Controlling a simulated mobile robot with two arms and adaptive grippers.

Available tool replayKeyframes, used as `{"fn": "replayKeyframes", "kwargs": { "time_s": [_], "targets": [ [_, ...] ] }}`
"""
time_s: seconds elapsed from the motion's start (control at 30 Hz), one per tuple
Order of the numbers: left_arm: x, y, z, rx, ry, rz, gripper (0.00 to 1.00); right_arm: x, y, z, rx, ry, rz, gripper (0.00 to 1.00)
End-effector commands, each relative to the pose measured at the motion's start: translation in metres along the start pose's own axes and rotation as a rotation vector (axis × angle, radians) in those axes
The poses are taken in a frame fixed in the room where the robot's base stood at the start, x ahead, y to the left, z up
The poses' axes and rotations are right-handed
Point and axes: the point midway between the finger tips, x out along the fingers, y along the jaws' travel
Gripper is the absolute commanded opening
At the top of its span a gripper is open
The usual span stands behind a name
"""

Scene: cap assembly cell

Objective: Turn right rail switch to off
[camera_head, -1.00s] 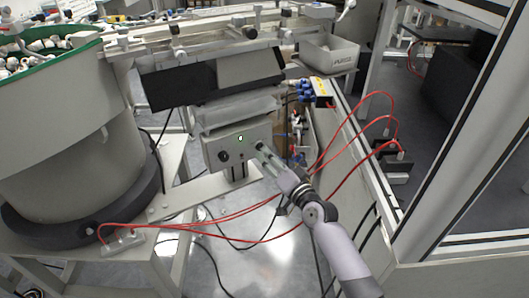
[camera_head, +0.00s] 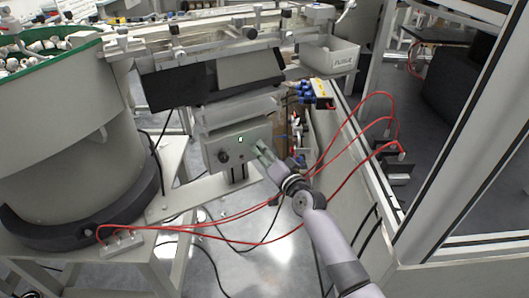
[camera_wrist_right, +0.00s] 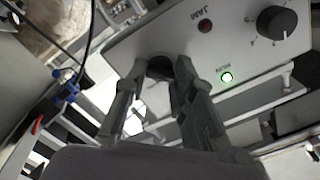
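The rail control box (camera_head: 236,150) stands under the rail, with a dark knob (camera_head: 223,156) on its front and a small lit indicator (camera_head: 240,139). My right gripper (camera_head: 259,149) is at the right part of the box front. In the right wrist view, my right gripper (camera_wrist_right: 160,65) has its fingertips apart, on either side of a dark round switch (camera_wrist_right: 159,70). Contact with it cannot be told. The green-ringed RUN light (camera_wrist_right: 227,77), red JAM lamp (camera_wrist_right: 205,25) and black dial (camera_wrist_right: 277,22) show on the panel. My left gripper is not in view.
A large feeder bowl (camera_head: 65,130) with a green rim stands at the left. Red hoses (camera_head: 352,127) loop beside the right frame. Blue connectors (camera_head: 305,92) and a grey bin (camera_head: 329,57) are right of the box. Floor shows below the box.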

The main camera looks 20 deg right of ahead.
Motion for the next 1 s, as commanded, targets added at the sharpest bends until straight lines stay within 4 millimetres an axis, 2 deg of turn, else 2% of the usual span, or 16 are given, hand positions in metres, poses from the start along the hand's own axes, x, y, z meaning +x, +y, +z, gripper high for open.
{"fn": "replayKeyframes", "kwargs": {
  "time_s": [0.03,0.3,0.67,1.0],
  "targets": [
    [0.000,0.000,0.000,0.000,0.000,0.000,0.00,0.000,0.000,0.000,0.000,0.000,0.000,0.18],
    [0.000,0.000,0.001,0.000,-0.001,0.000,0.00,0.000,0.001,0.000,0.000,0.000,0.001,0.01],
    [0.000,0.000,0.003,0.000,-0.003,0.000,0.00,0.000,0.000,0.000,0.038,0.000,0.001,0.00],
    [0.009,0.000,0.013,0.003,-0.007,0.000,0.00,0.000,0.001,-0.001,0.260,0.001,0.002,0.00]
  ]
}}
